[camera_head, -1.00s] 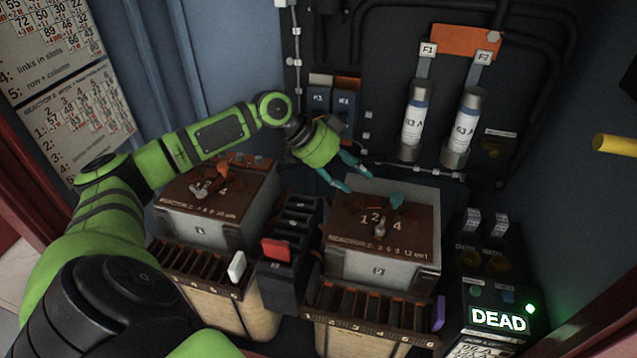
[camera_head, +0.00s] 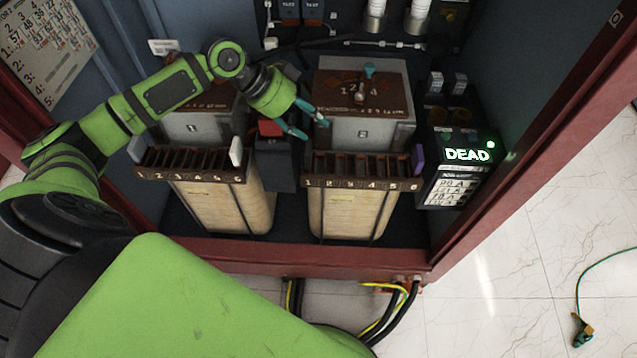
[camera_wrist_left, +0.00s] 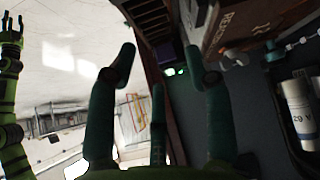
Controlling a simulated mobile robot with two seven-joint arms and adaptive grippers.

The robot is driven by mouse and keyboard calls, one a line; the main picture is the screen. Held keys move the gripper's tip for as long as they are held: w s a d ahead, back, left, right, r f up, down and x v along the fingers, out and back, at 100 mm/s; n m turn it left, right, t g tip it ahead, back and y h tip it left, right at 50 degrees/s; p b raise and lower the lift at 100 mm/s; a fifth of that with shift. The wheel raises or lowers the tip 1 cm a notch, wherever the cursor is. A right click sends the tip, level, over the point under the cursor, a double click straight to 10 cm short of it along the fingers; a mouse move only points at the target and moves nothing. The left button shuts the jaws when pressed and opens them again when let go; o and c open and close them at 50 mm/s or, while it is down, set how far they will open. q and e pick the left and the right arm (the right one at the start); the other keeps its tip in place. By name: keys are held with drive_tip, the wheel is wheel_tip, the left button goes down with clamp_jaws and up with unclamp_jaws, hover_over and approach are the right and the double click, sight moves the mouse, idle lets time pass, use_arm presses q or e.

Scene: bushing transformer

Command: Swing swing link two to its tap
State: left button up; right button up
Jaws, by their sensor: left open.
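The right-hand box has a brown top (camera_head: 335,100) marked with numbers including 1, 2 and 4. A small grey-knobbed lever (camera_head: 360,93) stands near its middle, with a teal knob (camera_head: 369,71) behind it. I cannot tell which number the lever points at. My left gripper (camera_head: 312,125) is open and empty at the front left corner of this box, its teal fingers apart from the lever. In the left wrist view its fingers (camera_wrist_left: 160,65) are spread, and the brown top (camera_wrist_left: 245,22) is at upper right. A green arm with a small hand (camera_wrist_left: 10,32), seemingly my right, shows at far left.
Slotted racks stand in front of the boxes, with a white tab (camera_head: 236,151) and a purple tab (camera_head: 418,159). A red block (camera_head: 270,128) sits between the boxes. A lit DEAD panel (camera_head: 467,155) stands right. The red cabinet frame (camera_head: 330,257) bounds the front.

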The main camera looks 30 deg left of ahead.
use_arm(q)
drive_tip(key=s+d+f+g+y, duration=0.1)
drive_tip(key=s+d+f, duration=0.6)
drive_tip(key=d+f, duration=0.1)
drive_tip(key=shift+s+f, duration=0.3)
drive_tip(key=shift+f, duration=0.3)
drive_tip(key=s+d+f+n+y, duration=0.1)
drive_tip(key=s+d+f+n, duration=0.1)
drive_tip(key=s+d+f, duration=0.4)
drive_tip(key=s+a+r+n+y, duration=0.2)
drive_tip(key=s+a+n+y, duration=0.35)
drive_tip(key=s, duration=0.55)
wheel_tip(320, 180, down, 23)
drive_tip(key=s+g+h, duration=0.1)
drive_tip(key=s, duration=0.1)
drive_tip(key=s+a+f+g, duration=0.1)
drive_tip(key=s+a+f, duration=0.2)
drive_tip(key=s+f, duration=1.1)
drive_tip(key=shift+s+a+f+n+g, duration=0.15)
drive_tip(key=shift+s+n+g, duration=0.2)
drive_tip(key=shift+s, duration=0.4)
